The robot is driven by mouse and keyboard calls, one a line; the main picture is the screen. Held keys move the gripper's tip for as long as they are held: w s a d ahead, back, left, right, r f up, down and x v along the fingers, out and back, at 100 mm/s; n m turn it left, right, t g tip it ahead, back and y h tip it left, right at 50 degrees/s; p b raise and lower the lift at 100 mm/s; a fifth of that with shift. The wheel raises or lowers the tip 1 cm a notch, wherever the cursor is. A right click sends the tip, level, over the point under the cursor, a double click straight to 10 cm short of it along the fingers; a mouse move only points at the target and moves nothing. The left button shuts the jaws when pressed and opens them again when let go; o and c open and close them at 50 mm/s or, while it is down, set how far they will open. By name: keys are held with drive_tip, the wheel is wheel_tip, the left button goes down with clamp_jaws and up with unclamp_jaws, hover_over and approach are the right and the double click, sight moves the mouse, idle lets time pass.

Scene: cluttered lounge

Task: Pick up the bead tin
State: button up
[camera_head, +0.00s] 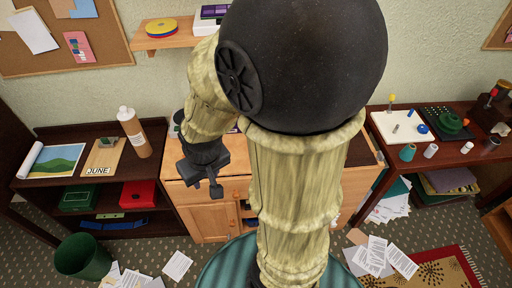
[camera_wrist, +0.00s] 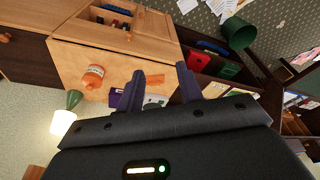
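My gripper (camera_wrist: 162,76) is open, its two dark fingers apart, pointing over the light wooden cabinet top in the wrist view. In the head view my gripper (camera_head: 204,180) hangs over the left part of the wooden cabinet (camera_head: 208,218). A small greyish round thing (camera_wrist: 155,101) shows low between the fingers in the wrist view, partly hidden by my gripper. It may be the bead tin, but I cannot tell. An orange jar with a white label (camera_wrist: 94,76) lies or stands left of the fingers. No bead tin is clearly recognisable. My arm hides much of the cabinet top.
A purple box (camera_wrist: 116,97) and a flat orange piece (camera_wrist: 152,79) are close to the left finger. A dark left shelf carries a brown bottle (camera_head: 134,132). A right desk (camera_head: 440,158) holds several small items. A green bin (camera_head: 83,257) and papers lie on the floor.

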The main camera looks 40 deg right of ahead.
drive_tip(key=shift+o, duration=1.3)
drive_tip(key=o, duration=0.4)
drive_tip(key=shift+w+d+f, duration=0.15)
drive_tip(key=shift+d+f, duration=0.1)
drive_tip(key=o, duration=0.6)
drive_tip(key=shift+t+h, duration=0.6)
drive_tip(key=shift+t, duration=0.3)
drive_tip(key=w+d+f+b, duration=0.1)
drive_tip(key=d+f, duration=0.1)
drive_tip(key=w+d+f+b, duration=0.2)
drive_tip(key=d, duration=0.1)
drive_tip(key=w+d+f+b, duration=0.1)
drive_tip(key=d+f+b, duration=0.1)
drive_tip(key=shift+w+d+f, duration=0.25)
drive_tip(key=shift+f, duration=0.1)
drive_tip(key=shift+c, duration=0.2)
drive_tip(key=d+f+m+t+b, duration=0.1)
drive_tip(key=d+f+t+b, duration=0.3)
drive_tip(key=d+f+b, duration=0.3)
drive_tip(key=d+f+t+h+b, duration=0.1)
drive_tip(key=d+f+t+b, duration=0.4)
drive_tip(key=d, duration=1.1)
wheel_tip(320, 180, down, 4)
drive_tip(key=b, duration=0.2)
drive_tip(key=shift+f+m+b, duration=0.15)
drive_tip(key=shift+m+b, duration=0.2)
drive_tip(key=shift+m, duration=0.05)
